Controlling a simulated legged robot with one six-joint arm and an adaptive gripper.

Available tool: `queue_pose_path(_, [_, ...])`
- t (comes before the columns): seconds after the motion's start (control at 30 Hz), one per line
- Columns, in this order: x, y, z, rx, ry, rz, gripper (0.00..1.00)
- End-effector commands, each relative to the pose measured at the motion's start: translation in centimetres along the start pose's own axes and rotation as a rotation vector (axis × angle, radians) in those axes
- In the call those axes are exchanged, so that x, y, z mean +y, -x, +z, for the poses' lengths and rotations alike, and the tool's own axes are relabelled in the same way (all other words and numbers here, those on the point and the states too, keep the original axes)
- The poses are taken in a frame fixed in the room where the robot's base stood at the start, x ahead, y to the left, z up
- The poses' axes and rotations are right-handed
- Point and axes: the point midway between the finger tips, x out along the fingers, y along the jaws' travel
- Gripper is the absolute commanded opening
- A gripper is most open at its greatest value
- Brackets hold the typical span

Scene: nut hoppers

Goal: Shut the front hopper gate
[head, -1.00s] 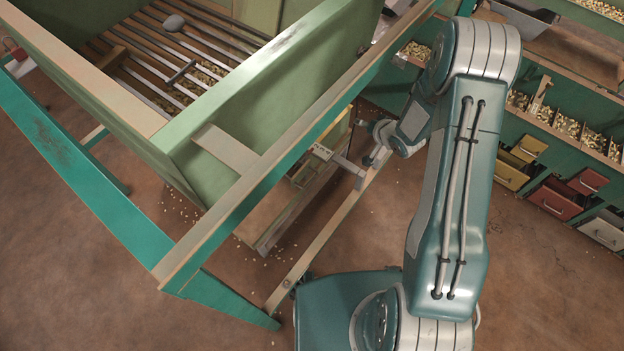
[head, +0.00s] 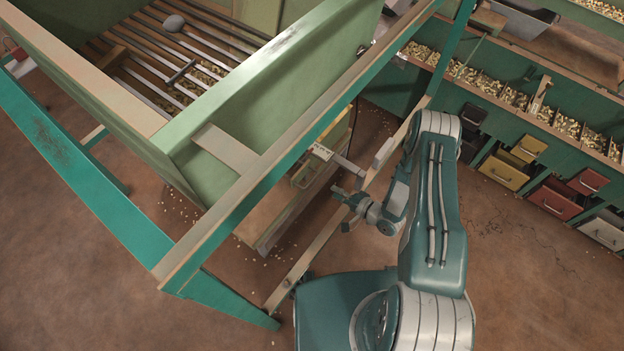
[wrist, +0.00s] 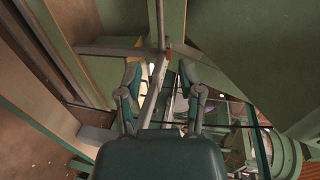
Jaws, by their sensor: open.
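The green hopper (head: 300,75) stands inside a teal frame, with a slatted grate on top. Below its front wall, a grey metal gate arm (head: 348,164) sticks out toward the right over a wooden chute. A pale upright plate (head: 383,152) shows near the arm's outer end; I cannot tell whether they join. How far the gate is open is hidden. My gripper (head: 340,208) is open and empty, below and in front of the arm's end. In the wrist view my gripper (wrist: 160,72) has its fingers apart, with a grey bar (wrist: 153,95) showing between them; contact is unclear.
A wooden-topped frame rail (head: 300,150) runs above the gate, and a lower sloping rail (head: 315,255) passes close to my gripper. Bins of nuts (head: 480,75) and coloured drawers (head: 503,170) stand at right. The floor at right is clear.

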Motion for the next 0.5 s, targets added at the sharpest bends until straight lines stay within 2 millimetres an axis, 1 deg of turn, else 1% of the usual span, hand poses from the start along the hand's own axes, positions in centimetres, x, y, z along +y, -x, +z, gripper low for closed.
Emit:
queue_pose_path(0.17, [0.0,-2.6,0.1,-0.006,0.005,0.001,0.48])
queue_pose_path(0.4, [0.0,-7.1,0.1,-0.004,0.006,0.002,0.48])
queue_pose_path(0.5, [0.0,-8.6,0.1,-0.003,0.006,0.001,0.48])
